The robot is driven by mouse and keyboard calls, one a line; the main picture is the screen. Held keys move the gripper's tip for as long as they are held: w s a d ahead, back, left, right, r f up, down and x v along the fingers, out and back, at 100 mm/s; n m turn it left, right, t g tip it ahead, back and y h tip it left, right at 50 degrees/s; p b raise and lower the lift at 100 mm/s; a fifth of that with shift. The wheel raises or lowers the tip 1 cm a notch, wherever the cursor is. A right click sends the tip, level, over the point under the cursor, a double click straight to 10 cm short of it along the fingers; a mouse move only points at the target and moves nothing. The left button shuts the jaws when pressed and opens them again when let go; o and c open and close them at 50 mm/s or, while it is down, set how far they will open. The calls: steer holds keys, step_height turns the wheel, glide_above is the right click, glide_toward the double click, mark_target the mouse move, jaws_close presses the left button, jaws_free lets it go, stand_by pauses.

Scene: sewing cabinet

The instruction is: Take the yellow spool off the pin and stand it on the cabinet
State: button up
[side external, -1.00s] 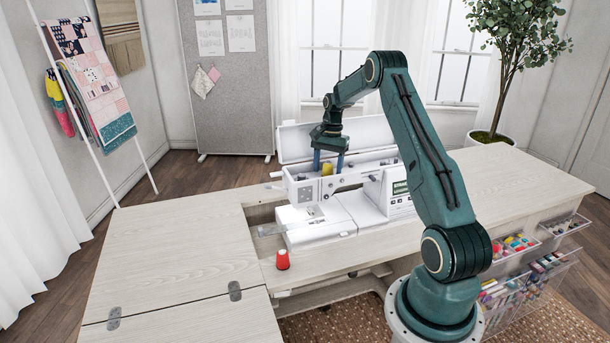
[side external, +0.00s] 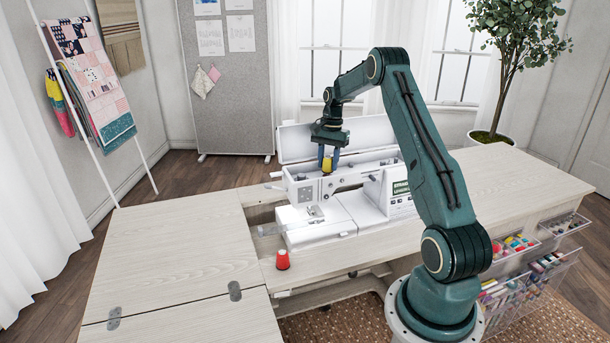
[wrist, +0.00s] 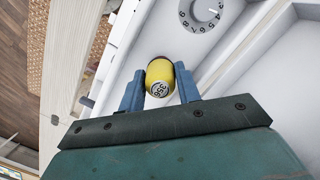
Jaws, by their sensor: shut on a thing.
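The yellow spool (side external: 327,164) is between the blue fingers of my gripper (side external: 328,160), at the top of the white sewing machine (side external: 352,206). The machine's lid (side external: 298,143) stands open behind. The wooden cabinet (side external: 185,242) has bare top at the left.
A red spool (side external: 282,260) stands on the cabinet in front of the machine. An opening in the cabinet top surrounds the machine's left end. Clear drawers (side external: 520,280) of thread jut out at the right. The left cabinet top is free.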

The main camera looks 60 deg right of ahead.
mark_target(326, 168)
step_height(326, 168, up, 8)
stand_by(0.5)
steer(key=shift+a, duration=0.1)
stand_by(0.4)
steer(key=s+a+f, duration=0.1)
steer(key=s+a, duration=0.3)
steer(key=a, duration=0.6)
steer(key=s+a+f, duration=0.1)
steer(key=s+a, duration=0.4)
steer(key=a, duration=0.6)
steer(key=shift+s+a+f, duration=0.2)
steer(key=shift+f, duration=0.1)
steer(key=shift+f, duration=0.1)
step_height(326, 168, down, 16)
